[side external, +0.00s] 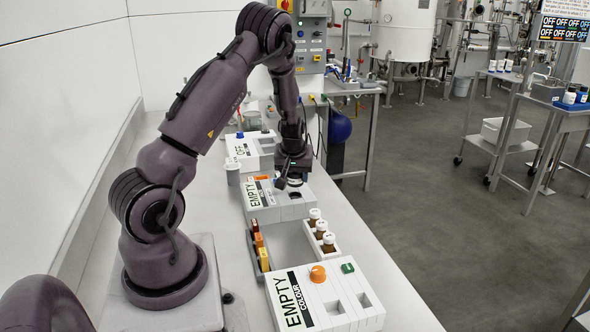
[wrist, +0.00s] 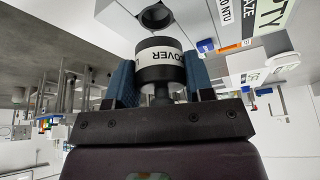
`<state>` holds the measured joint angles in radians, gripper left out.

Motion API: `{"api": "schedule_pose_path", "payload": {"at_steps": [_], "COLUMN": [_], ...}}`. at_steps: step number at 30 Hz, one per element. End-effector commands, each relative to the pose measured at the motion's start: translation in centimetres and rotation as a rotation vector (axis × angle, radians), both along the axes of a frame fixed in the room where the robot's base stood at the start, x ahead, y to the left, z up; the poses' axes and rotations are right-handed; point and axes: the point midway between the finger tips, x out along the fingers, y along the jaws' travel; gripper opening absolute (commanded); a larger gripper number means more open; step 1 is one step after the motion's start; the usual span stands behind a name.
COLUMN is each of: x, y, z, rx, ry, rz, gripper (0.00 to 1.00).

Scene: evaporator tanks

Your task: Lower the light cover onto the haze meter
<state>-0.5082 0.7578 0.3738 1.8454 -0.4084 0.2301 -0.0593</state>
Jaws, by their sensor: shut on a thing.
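The haze meter (side external: 262,212), a grey box with an "EMPTY" display, stands on the bench in the side view. Its dark round opening (wrist: 156,16) shows beyond the cover in the wrist view. My gripper (side external: 291,178) is above the meter's far right part in the side view. The cover appears apart from the opening; the exact gap is hard to judge.
A colour meter (side external: 325,298) with orange and green knobs stands nearer. Brown bottles with white caps (side external: 322,232) sit in a rack beside a row of small coloured samples (side external: 260,246).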

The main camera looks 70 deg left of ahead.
Motion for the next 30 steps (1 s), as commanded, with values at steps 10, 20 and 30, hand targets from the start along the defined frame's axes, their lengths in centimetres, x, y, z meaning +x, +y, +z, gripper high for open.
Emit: {"api": "schedule_pose_path", "payload": {"at_steps": [10, 20, 30], "x": [0.0, 0.0, 0.0], "y": [0.0, 0.0, 0.0], "z": [-1.8, -3.2, -3.7], "rx": [0.001, 0.002, 0.001], "ry": [0.0, -0.001, -0.001], "rz": [0.0, 0.0, 0.0], "gripper": [0.25, 0.25, 0.25]}}
